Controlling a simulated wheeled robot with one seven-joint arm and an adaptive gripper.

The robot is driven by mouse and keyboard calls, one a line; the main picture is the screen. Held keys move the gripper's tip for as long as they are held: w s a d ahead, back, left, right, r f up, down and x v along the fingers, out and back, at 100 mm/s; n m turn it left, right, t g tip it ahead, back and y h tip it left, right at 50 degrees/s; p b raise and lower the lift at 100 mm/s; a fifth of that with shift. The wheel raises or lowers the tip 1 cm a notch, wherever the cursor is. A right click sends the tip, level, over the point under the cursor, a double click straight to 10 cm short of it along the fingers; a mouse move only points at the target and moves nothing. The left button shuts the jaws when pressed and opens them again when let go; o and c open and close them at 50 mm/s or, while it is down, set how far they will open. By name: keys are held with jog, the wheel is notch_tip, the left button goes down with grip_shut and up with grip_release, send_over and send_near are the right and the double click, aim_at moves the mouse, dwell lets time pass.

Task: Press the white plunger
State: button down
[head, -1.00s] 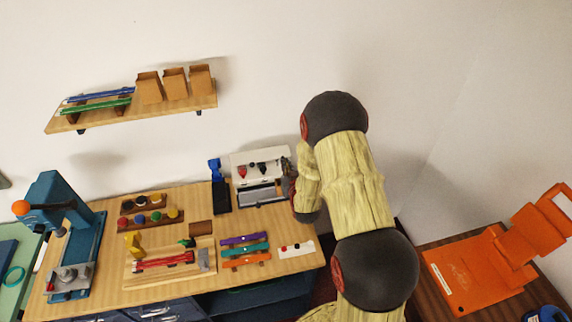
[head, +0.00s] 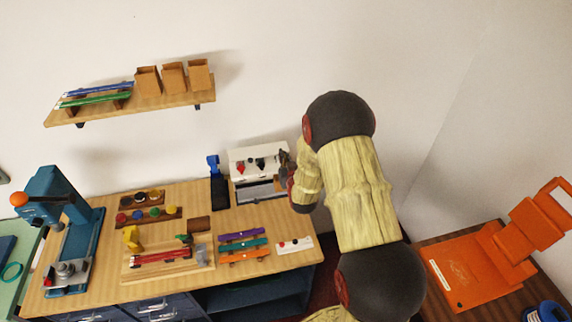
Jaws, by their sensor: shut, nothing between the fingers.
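A white plunger is too small to make out for certain. The white machine (head: 247,157) at the back right of the bench has a red knob (head: 240,167) and dark knobs on its top, with a grey open front below. My gripper (head: 284,163) is small and dark at the right end of this machine, partly hidden by my own arm. It is shut and holds nothing. I cannot tell whether it touches the machine.
A blue upright device (head: 215,170) stands left of the machine. A blue press (head: 62,230) stands at the left. An orange stand (head: 470,265) is at the right.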

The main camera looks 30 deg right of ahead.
jog(key=v, duration=1)
jog(key=shift+b, duration=0.4)
jog(key=shift+r, duration=0.15)
